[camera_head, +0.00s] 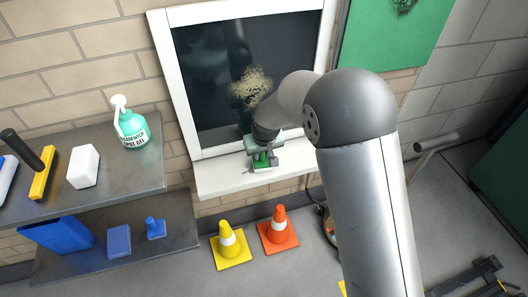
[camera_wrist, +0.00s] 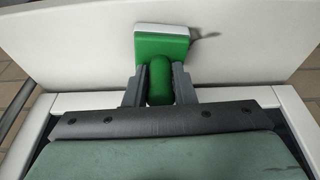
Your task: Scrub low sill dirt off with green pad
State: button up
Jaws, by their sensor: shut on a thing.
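The green pad (camera_wrist: 162,45) has a green body with a rounded green grip and a white layer on its far side. My gripper (camera_wrist: 160,90) is shut on its grip, with one grey finger on each side. In the head view my gripper (camera_head: 264,150) is over the white window sill (camera_head: 225,180), with the green pad (camera_head: 262,163) at or just above it; contact is unclear. In the wrist view a dark smudge (camera_wrist: 208,36) shows on the sill just right of the pad. A tan dirt patch (camera_head: 251,87) is on the dark window pane.
A shelf at left holds a spray bottle (camera_head: 131,125), a white block (camera_head: 83,166) and a yellow-based brush (camera_head: 43,172). Blue items, including a bin (camera_head: 58,235), are on the lower shelf. A yellow cone (camera_head: 229,245) and an orange cone (camera_head: 278,230) stand below the sill.

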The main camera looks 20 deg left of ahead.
jog(key=shift+s+f, duration=0.1)
jog(key=shift+s, duration=0.05)
jog(key=shift+s+a, duration=0.9)
jog(key=shift+a, duration=0.2)
jog(key=shift+s, duration=0.1)
jog(key=shift+s+a, duration=0.85)
jog(key=shift+a, duration=0.25)
jog(key=shift+s+a, duration=0.95)
jog(key=shift+a, duration=0.15)
jog(key=shift+d, duration=0.1)
jog(key=shift+w+d, duration=1.05)
jog(key=shift+d, duration=0.05)
